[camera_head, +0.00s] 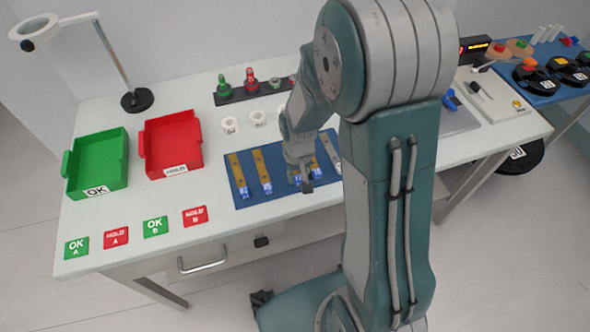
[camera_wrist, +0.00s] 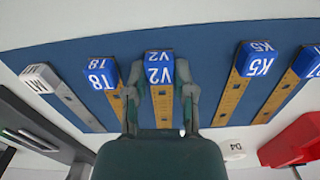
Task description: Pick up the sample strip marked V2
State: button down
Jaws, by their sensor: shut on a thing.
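The strip V2 (camera_wrist: 159,69) is a yellow-brown strip with a blue end block lettered V2 in white. It lies in the middle of the wrist view, on a blue mat (camera_wrist: 210,62). My gripper (camera_wrist: 161,84) has one finger on each side of the V2 block and is shut on it. No clear lift off the mat shows. In the head view my gripper (camera_head: 304,178) is down at the mat (camera_head: 281,188) and partly hides the strip.
Green (camera_head: 97,163) and red (camera_head: 173,142) trays stand left of the mat. White rings (camera_head: 258,118) stand behind it.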

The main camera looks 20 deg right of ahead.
jog(key=shift+r, duration=0.6)
jog(key=r, duration=0.3)
jog(key=shift+s, duration=0.35)
jog(key=s+d+r, duration=0.3)
jog(key=s+r, duration=0.5)
jog(key=s, duration=0.5)
jog(key=shift+d+r, duration=0.35)
jog(key=shift+r, duration=0.05)
